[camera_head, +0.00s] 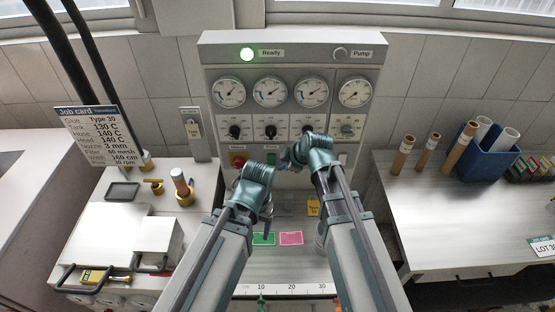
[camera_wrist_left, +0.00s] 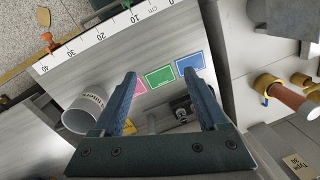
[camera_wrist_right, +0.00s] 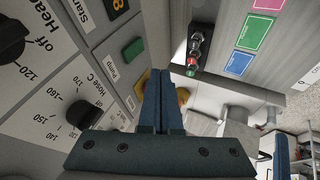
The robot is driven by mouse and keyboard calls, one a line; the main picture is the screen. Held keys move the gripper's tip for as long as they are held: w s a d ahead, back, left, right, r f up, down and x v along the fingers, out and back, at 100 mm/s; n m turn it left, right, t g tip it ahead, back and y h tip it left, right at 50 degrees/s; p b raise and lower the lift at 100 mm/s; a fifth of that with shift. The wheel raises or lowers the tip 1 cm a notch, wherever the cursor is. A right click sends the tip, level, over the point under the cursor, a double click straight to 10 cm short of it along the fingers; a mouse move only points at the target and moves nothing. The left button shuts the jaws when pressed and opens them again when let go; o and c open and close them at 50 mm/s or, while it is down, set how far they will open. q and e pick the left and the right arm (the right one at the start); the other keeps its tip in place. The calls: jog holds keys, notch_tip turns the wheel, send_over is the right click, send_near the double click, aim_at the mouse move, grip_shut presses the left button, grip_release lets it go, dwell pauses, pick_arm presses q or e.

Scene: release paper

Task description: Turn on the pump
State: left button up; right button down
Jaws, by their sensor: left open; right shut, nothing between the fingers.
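The grey control panel (camera_head: 292,90) has a lit green Ready lamp (camera_head: 247,54) and an unlit Pump lamp (camera_head: 340,53). A green button (camera_wrist_right: 133,48) beside a Pump label (camera_wrist_right: 113,72) shows in the right wrist view. My right gripper (camera_head: 286,160) is in front of the panel below the knobs. Its fingers are shut and empty (camera_wrist_right: 160,74), close to the green button in the picture; contact cannot be told. My left gripper (camera_head: 266,212) is lower, pointing down over the bench. Its fingers are open (camera_wrist_left: 163,78), with nothing between them.
Green, pink and blue cards (camera_wrist_left: 160,76) lie on the bench below, with a white cup (camera_wrist_left: 84,115) beside them. The Hose C knob (camera_wrist_right: 82,114) is close to my right gripper. A red button (camera_head: 238,160) is at the panel's lower left. A blue bin (camera_head: 487,155) stands right.

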pick_arm(q)
notch_tip(320, 180, up, 2)
jog(key=shift+p, duration=0.5)
pick_arm(e)
jog(key=v, duration=0.2)
jog(key=shift+s+d+r, duration=0.15)
jog(key=shift+r, duration=0.05)
pick_arm(q)
jog(key=shift+c, duration=0.2)
